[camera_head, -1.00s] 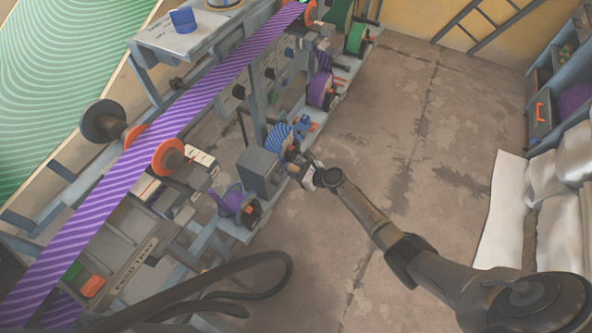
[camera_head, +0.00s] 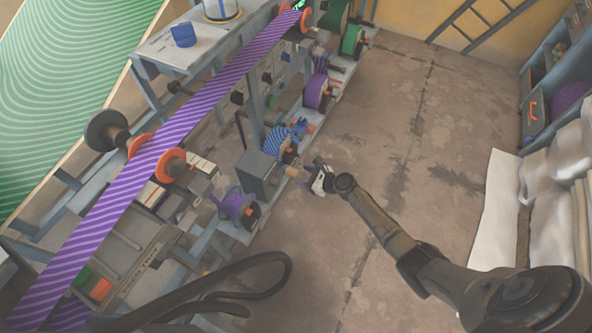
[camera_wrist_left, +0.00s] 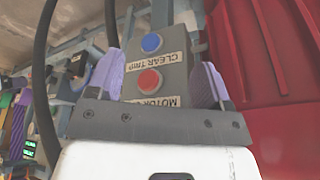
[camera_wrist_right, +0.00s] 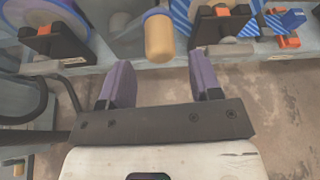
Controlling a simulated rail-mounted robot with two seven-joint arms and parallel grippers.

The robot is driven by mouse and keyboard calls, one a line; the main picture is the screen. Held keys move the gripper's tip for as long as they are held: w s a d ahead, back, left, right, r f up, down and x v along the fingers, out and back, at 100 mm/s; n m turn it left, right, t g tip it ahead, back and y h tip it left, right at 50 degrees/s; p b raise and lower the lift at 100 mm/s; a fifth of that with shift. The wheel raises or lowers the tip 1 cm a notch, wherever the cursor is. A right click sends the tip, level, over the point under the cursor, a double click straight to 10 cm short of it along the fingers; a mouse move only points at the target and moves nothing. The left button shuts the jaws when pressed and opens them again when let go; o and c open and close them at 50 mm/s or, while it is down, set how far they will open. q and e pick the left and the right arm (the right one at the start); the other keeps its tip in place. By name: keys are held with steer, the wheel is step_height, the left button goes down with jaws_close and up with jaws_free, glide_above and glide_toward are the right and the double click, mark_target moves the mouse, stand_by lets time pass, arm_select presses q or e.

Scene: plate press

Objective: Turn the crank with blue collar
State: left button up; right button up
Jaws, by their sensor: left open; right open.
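The crank's tan handle (camera_wrist_right: 158,38) with a blue collar (camera_wrist_right: 154,13) shows at the top of the right wrist view. In the head view the tan handle (camera_head: 292,171) sticks out from the grey box on the machine's near side. My right gripper (camera_head: 311,173) is open and empty, just right of the handle and apart from it. In the right wrist view its purple fingers (camera_wrist_right: 160,80) lie below the handle, with the handle's end above the gap. My left gripper (camera_wrist_left: 165,80) is open in the left wrist view, facing a grey button box (camera_wrist_left: 172,62); the head view does not show it.
The button box has a blue button (camera_wrist_left: 151,43) and a red button (camera_wrist_left: 149,81). A striped blue roll (camera_head: 275,140) and a purple spool (camera_head: 235,207) flank the crank. The floor (camera_head: 370,150) right of the machine is clear. White sacks (camera_head: 545,185) lie far right.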

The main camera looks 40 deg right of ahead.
steer(key=p+v, duration=0.3)
steer(key=v, duration=0.6)
stand_by(0.8)
stand_by(0.3)
